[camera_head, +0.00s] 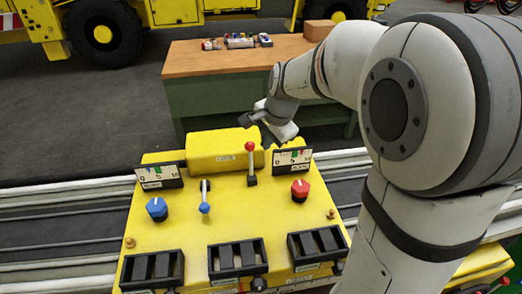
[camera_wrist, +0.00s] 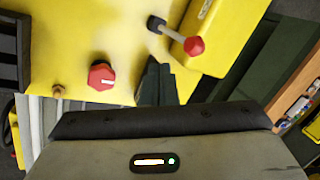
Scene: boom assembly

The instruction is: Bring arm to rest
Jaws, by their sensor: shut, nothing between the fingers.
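My arm (camera_head: 340,65) reaches from the right over the yellow control panel (camera_head: 225,220) in the head view. My gripper (camera_head: 246,119) is above and behind the panel's far edge, near the yellow block (camera_head: 215,150). In the wrist view my gripper (camera_wrist: 157,80) is shut and empty, with the yellow panel (camera_wrist: 70,35) behind its fingers. The red-knobbed lever (camera_head: 251,165) stands upright on the panel; it also shows in the wrist view (camera_wrist: 194,46). The red knob (camera_head: 300,190) is at the panel's right and shows in the wrist view (camera_wrist: 101,76).
A blue knob (camera_head: 157,209), a blue lever (camera_head: 205,195) and two gauges (camera_head: 293,160) sit on the panel. Black button blocks (camera_head: 238,257) line its front. A wood-topped green table (camera_head: 205,65) holds small parts behind it. A yellow vehicle (camera_head: 130,15) stands farther back.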

